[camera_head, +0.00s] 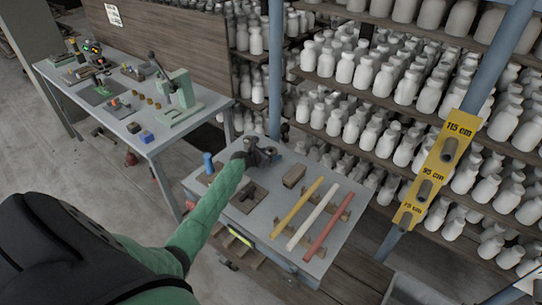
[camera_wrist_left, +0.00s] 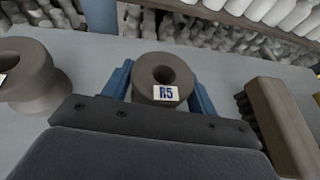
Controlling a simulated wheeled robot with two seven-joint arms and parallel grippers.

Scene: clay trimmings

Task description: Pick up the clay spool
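A grey-brown clay spool with an "R5" label (camera_wrist_left: 163,72) stands upright between the blue fingers of my left gripper (camera_wrist_left: 161,80) in the left wrist view. The fingers flank it closely on both sides; whether they press on it or leave a small gap is not clear. In the head view my left gripper (camera_head: 266,155) is low over the back of the near table, and the spool there is too small and covered to make out well. A second similar spool (camera_wrist_left: 30,78) stands left of it in the wrist view. My right gripper is not in view.
Shelves of white bottles (camera_head: 345,68) stand behind. A cluttered workbench (camera_head: 150,142) is at the left.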

